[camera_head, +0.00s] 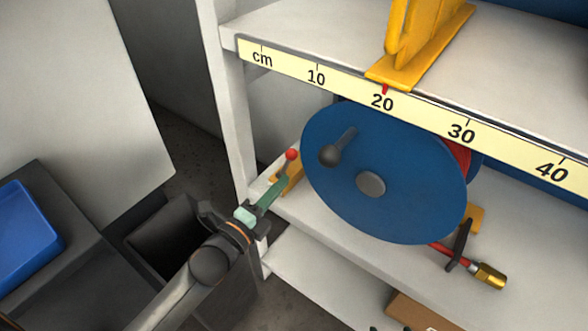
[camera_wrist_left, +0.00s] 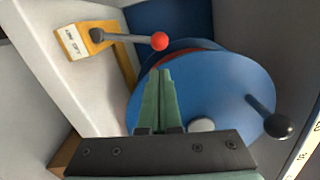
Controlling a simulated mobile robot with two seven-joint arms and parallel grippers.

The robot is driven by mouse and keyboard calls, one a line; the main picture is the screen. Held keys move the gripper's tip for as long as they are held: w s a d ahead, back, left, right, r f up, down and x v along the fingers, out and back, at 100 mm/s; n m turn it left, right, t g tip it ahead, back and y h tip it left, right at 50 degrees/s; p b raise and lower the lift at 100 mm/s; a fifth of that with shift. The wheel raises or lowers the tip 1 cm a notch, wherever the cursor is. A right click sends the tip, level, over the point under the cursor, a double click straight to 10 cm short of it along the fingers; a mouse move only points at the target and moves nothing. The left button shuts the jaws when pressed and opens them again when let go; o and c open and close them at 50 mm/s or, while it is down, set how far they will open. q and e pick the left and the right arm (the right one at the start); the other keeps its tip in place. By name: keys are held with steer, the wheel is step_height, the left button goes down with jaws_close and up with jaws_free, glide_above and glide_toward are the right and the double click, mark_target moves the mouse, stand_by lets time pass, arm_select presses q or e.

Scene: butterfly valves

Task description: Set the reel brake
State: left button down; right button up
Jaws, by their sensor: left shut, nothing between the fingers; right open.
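The hose reel, a large blue disc (camera_head: 385,205) with a dark crank knob (camera_head: 330,156), sits on the lower shelf; it also shows in the left wrist view (camera_wrist_left: 235,85). Beside it at left is the brake lever with a red ball knob (camera_head: 292,154) on a yellow bracket (camera_head: 292,180). In the left wrist view the grey lever (camera_wrist_left: 120,37) runs from the yellow bracket (camera_wrist_left: 98,40) to the red knob (camera_wrist_left: 160,41). My left gripper (camera_head: 281,182) is shut and empty, its green fingertips (camera_wrist_left: 159,73) appearing just below the knob; contact cannot be told. My right gripper is not in view.
A white shelf with a centimetre scale (camera_head: 420,115) overhangs the reel and carries a yellow stand (camera_head: 410,45). A brass nozzle (camera_head: 490,275) pokes out at lower right. A white post (camera_head: 228,110) stands left of the reel. A blue tray (camera_head: 25,235) lies far left.

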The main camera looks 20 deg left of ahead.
mark_target(286, 162)
arm_select(q)
steer(key=x, duration=0.5)
steer(key=shift+w+d, duration=0.1)
steer(key=shift+w, duration=0.25)
steer(key=shift+w+a+r+n+p, duration=0.1)
steer(key=shift+a+r+n+p, duration=0.2)
steer(key=shift+n, duration=0.1)
